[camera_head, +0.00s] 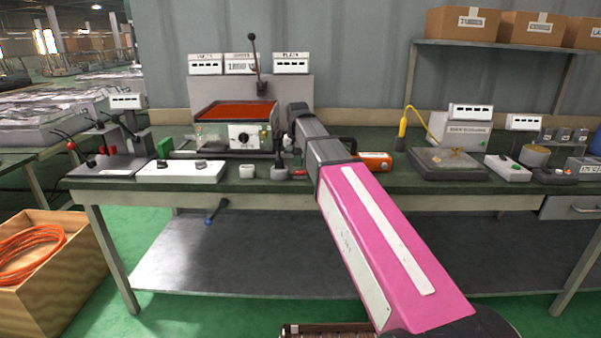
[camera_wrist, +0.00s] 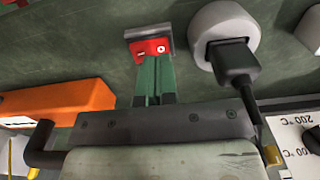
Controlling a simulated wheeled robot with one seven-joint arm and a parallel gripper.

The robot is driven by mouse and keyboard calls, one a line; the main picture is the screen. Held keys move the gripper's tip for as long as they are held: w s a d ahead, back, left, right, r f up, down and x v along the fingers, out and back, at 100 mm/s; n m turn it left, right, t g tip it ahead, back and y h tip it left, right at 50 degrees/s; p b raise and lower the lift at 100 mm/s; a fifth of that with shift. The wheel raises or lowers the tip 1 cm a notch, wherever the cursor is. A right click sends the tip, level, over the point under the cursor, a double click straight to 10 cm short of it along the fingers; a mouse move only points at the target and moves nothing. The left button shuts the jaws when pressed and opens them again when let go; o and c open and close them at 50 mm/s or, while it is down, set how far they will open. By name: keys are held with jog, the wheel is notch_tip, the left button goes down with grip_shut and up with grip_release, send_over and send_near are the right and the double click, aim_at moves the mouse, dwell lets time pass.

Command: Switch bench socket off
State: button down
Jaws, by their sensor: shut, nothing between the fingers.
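The bench socket is a round pale grey outlet with a black plug and cable in it, in the wrist view (camera_wrist: 205,22). It also shows in the head view (camera_head: 279,173), near the bench's front edge. Beside it is a red rocker switch (camera_wrist: 150,48) with white marks, in a small grey housing; it also shows in the head view (camera_head: 298,172). My gripper (camera_wrist: 152,62) has its green fingers shut and empty. The fingertips overlap the edge of the red switch in the wrist view; I cannot tell whether they touch it. The head view hides the fingers behind my arm.
An orange object (camera_wrist: 55,100) lies beside my gripper; it also shows in the head view (camera_head: 375,160). The heater (camera_head: 205,135) with a red top and a dial stands behind the socket. A white panel (camera_head: 180,172) lies to the left on the green bench (camera_head: 420,188).

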aim_at(298, 172)
jog(key=shift+r, duration=2.55)
